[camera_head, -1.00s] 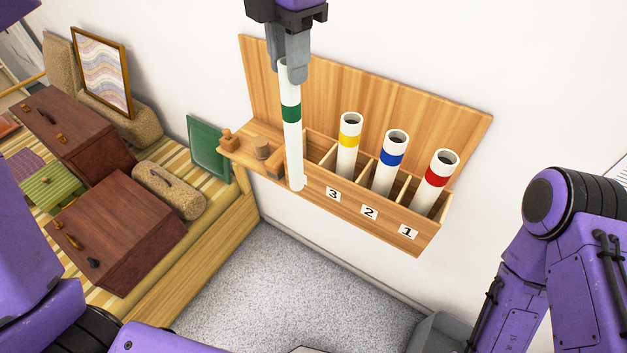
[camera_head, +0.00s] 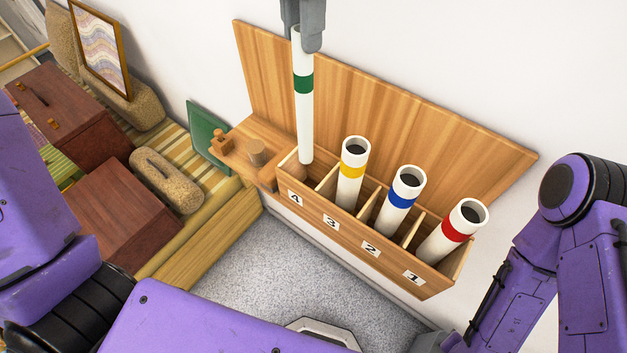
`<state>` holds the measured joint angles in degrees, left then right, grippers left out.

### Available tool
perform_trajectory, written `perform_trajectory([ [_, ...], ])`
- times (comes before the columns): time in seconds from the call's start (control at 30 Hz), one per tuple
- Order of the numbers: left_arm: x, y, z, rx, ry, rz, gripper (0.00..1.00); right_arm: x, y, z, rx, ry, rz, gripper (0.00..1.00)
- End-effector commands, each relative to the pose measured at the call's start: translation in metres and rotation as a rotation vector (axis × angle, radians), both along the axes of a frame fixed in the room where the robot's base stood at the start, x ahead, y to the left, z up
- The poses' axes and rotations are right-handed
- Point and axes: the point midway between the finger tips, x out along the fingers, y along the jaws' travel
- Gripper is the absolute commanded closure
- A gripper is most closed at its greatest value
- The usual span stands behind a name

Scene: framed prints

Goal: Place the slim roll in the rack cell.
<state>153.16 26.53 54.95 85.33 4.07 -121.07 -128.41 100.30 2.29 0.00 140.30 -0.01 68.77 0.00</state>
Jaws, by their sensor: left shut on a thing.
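The slim roll (camera_head: 304,120) is a white tube with a green band. My left gripper (camera_head: 303,38) is shut on its top end at the upper edge of the head view. The roll hangs nearly upright, with its lower end within the outline of cell 4 at the left end of the wooden rack (camera_head: 350,238). Its lower end still shows; how deep it sits in the cell I cannot tell. Cells 3, 2 and 1 hold rolls with a yellow band (camera_head: 352,172), a blue band (camera_head: 400,200) and a red band (camera_head: 453,230). My right gripper is out of view.
A small wooden shelf (camera_head: 238,158) with wooden pieces adjoins the rack's left end. A green panel (camera_head: 208,137) leans on the wall beside it. A bench with brown cases (camera_head: 115,205) and a tan bolster (camera_head: 168,180) stands left. Grey floor lies below.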

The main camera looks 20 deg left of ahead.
Motion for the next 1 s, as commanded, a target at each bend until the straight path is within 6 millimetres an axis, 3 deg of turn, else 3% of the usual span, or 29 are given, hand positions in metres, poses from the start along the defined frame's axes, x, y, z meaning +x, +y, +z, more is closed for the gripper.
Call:
perform_trajectory([
  [0.03, 0.0, -0.004, -0.011, -0.001, -0.001, -0.007, 1.0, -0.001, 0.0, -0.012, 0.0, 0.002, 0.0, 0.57],
  [0.4, 0.001, -0.007, -0.058, -0.001, -0.001, -0.016, 1.0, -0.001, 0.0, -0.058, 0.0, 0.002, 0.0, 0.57],
  [0.53, 0.001, -0.006, -0.068, 0.0, 0.002, -0.015, 1.0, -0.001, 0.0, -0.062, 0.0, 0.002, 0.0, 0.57],
  [0.7, 0.0, -0.006, -0.104, -0.001, 0.003, -0.014, 1.0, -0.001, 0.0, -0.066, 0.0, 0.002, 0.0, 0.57],
  [1.0, 0.0, -0.005, -0.152, -0.001, 0.002, -0.014, 1.0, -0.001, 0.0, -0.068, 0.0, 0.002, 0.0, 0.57],
])
